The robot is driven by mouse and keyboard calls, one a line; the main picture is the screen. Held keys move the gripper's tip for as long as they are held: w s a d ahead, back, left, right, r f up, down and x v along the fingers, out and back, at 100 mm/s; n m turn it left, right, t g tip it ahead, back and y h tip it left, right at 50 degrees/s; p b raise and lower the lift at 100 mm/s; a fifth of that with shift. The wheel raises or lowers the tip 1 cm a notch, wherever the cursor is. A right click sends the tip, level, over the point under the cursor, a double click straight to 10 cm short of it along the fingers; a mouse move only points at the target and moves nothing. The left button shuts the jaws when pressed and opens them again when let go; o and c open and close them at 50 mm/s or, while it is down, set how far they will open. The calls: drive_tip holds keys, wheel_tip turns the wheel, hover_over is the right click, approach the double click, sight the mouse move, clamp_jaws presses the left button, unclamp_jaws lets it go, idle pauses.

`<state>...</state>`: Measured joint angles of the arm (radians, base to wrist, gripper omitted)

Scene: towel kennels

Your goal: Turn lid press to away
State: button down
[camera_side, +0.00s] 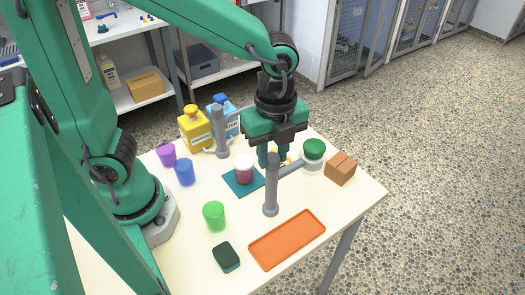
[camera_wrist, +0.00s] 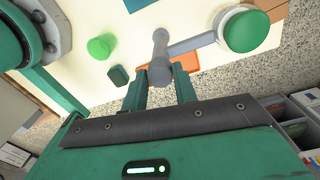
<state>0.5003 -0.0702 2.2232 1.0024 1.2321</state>
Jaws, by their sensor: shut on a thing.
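The lid press is a grey post (camera_side: 271,197) with a side arm, standing on the table. Its arm points right, toward a white jar with a green lid (camera_side: 314,150). The wrist view also shows the post (camera_wrist: 159,47) and the green-lidded jar (camera_wrist: 245,30). My gripper (camera_side: 272,160) points down at the top of the post. In the wrist view its fingers (camera_wrist: 160,78) stand on both sides of the post's round head and appear shut on it. The exact contact is partly hidden.
A second grey post (camera_side: 220,135) stands by the yellow bottle (camera_side: 194,130). A pink-and-white jar (camera_side: 244,172) sits on a teal mat (camera_side: 232,187). The orange tray (camera_side: 287,240), green cup (camera_side: 213,215), dark sponge (camera_side: 226,256) and brown block (camera_side: 341,168) lie around the press.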

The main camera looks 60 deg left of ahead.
idle(0.4)
drive_tip(key=c, duration=1.1)
unclamp_jaws()
drive_tip(key=shift+w+r, duration=0.1)
drive_tip(key=shift+r, duration=3.8)
drive_tip(key=shift+a, duration=0.1)
drive_tip(key=shift+a+r+n+t, duration=0.15)
drive_tip(key=shift+a+n+t, duration=0.15)
drive_tip(key=shift+a+n, duration=0.35)
drive_tip(key=s+a+n+t, duration=0.2)
drive_tip(key=a+n, duration=0.4)
drive_tip(key=n, duration=0.3)
drive_tip(key=s+a+n+t, duration=0.2)
drive_tip(key=a+n+t, duration=0.1)
drive_tip(key=a+n, duration=0.4)
drive_tip(key=shift+s+n, duration=0.15)
drive_tip(key=shift+n, duration=1.1)
